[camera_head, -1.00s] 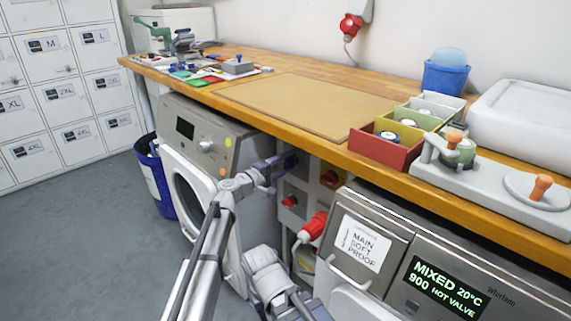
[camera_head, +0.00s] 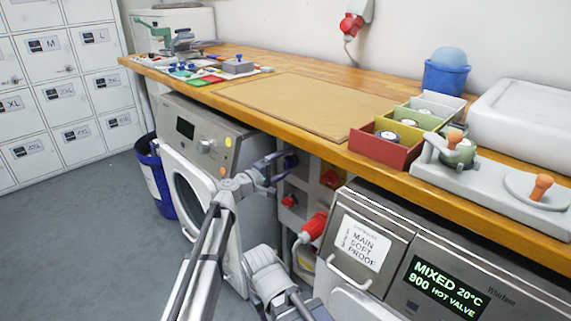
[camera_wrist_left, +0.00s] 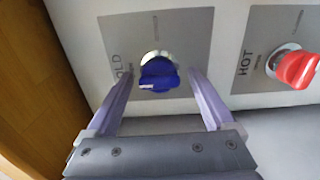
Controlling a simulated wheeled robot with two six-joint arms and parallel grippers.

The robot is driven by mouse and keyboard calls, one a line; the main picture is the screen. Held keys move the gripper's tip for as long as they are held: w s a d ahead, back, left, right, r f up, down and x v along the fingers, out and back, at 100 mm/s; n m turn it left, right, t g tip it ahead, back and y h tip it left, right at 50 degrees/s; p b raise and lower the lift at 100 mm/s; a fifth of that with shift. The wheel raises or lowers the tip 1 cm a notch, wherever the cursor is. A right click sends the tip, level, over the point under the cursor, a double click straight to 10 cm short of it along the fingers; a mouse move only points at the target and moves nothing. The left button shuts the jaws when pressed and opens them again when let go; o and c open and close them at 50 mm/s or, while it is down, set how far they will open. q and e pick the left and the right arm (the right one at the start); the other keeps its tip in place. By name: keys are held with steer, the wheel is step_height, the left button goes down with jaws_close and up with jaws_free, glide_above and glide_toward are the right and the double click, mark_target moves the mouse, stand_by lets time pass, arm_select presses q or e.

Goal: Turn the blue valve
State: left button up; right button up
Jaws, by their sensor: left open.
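The blue valve (camera_wrist_left: 158,75) is a blue handle on a round metal stem, set on a grey plate marked COLD in the left wrist view. In the head view a bit of the blue valve (camera_head: 291,160) shows under the bench edge, partly hidden behind my gripper. My left gripper (camera_head: 281,169) is open, its two purple-grey fingers on either side of the valve. In the left wrist view a gap shows between the handle and each finger; I cannot tell how deep the fingertips reach. My right gripper is not in view.
A red valve (camera_wrist_left: 296,70) marked HOT sits right of the blue one in the wrist view. A red plug (camera_head: 313,227) with a cable is below. The wooden bench edge (camera_head: 300,141) overhangs the valves. Washing machines (camera_head: 203,135) (camera_head: 375,215) stand on both sides.

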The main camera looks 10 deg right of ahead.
arm_select(q)
steer(key=shift+s+a, duration=0.1)
steer(key=v, duration=0.7)
steer(key=shift+s+a, duration=0.15)
steer(key=shift+a, duration=0.1)
